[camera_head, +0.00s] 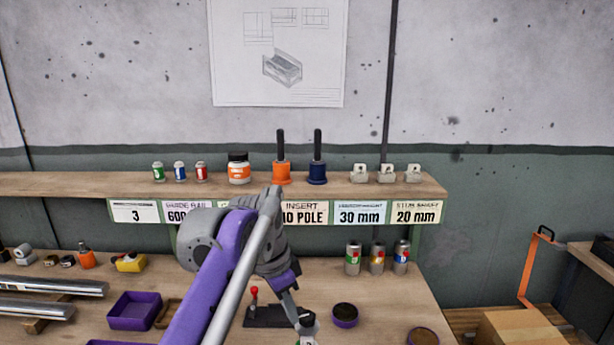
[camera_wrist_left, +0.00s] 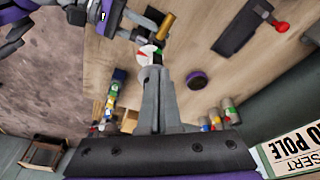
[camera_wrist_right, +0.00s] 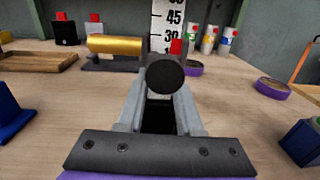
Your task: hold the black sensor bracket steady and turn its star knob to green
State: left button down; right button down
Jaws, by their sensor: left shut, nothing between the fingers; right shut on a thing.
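My left gripper (camera_head: 294,312) reaches down from the purple arm, shut and empty. Its tips also show in the left wrist view (camera_wrist_left: 152,72), close to a small dial with white, red and green parts (camera_wrist_left: 148,51), apparently the star knob's face; I cannot tell if they touch. In the head view a dark-topped grey piece (camera_head: 308,322), likely the bracket, stands by the left tips. My right gripper (camera_wrist_right: 162,100) is shut on a black round-ended piece (camera_wrist_right: 165,75), which I take for the black sensor bracket. The knob's pointer is too small to read.
A black plate (camera_head: 270,320) with a red-ball lever lies left of the left gripper. A purple round dish (camera_head: 345,315) is to the right. Cans (camera_head: 376,258) stand behind. A gold cylinder (camera_wrist_right: 115,45) is left of the right gripper. A purple tray (camera_head: 133,312) is further left.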

pick_arm(q)
notch_tip(320, 180, up, 6)
jog(key=shift+a, duration=0.25)
dwell(0.4)
notch_tip(320, 180, down, 6)
jog(key=s+d, duration=0.1)
jog(key=s, duration=0.1)
jog(key=shift+d, duration=0.15)
dwell(0.6)
jog(key=shift+w+d, duration=0.2)
dwell(0.8)
jog(key=shift+w+a, duration=0.3)
jog(key=shift+w, duration=0.05)
